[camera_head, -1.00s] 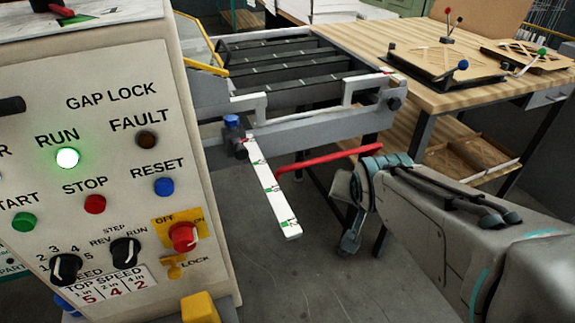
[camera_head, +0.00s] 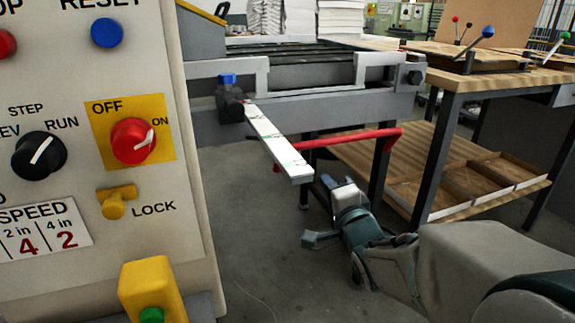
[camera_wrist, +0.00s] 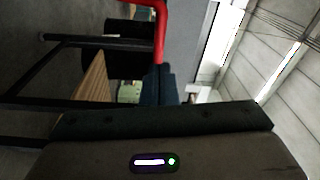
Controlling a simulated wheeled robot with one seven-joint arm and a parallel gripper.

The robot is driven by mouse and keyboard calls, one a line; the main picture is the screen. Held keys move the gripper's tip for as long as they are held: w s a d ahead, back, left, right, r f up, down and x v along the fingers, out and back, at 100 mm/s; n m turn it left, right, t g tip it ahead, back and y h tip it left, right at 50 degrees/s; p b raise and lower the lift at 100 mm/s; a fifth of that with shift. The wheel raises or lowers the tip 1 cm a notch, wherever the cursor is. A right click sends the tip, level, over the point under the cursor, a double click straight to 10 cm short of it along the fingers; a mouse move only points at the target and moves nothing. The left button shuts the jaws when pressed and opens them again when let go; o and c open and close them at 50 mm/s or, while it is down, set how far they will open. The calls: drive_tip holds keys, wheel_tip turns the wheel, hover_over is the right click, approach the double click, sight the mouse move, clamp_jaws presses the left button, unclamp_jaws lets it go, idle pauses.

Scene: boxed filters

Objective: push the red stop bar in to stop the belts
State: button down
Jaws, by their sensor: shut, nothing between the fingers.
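The red stop bar (camera_head: 350,138) runs across the front of the belt machine (camera_head: 310,112), below its grey frame. Its left end passes behind a white marked strip (camera_head: 278,145). My gripper (camera_head: 346,190) is just below the bar in the head view, with my arm reaching in from the lower right. In the wrist view, the red bar (camera_wrist: 160,30) comes down from the top to the tips of my dark, shut fingers (camera_wrist: 160,72). I cannot tell whether they touch it. Nothing shows between the fingers.
A control panel (camera_head: 75,130) with a red OFF/ON knob (camera_head: 133,141) fills the left. A yellow box with a green button (camera_head: 152,290) stands below it. A wooden table (camera_head: 490,85) with a lower shelf (camera_head: 430,170) is at right. Floor between is clear.

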drive_tip(key=f+y+b, duration=0.1)
drive_tip(key=a+f+m+t+y+b, duration=0.1)
drive_tip(key=shift+s+a+f+b, duration=0.2)
drive_tip(key=shift+f+b, duration=0.1)
drive_tip(key=shift+b, duration=0.1)
drive_tip(key=p+x, duration=1)
drive_tip(key=x, duration=0.4)
idle(0.7)
drive_tip(key=shift+d+r, duration=0.1)
drive_tip(key=shift+r, duration=0.15)
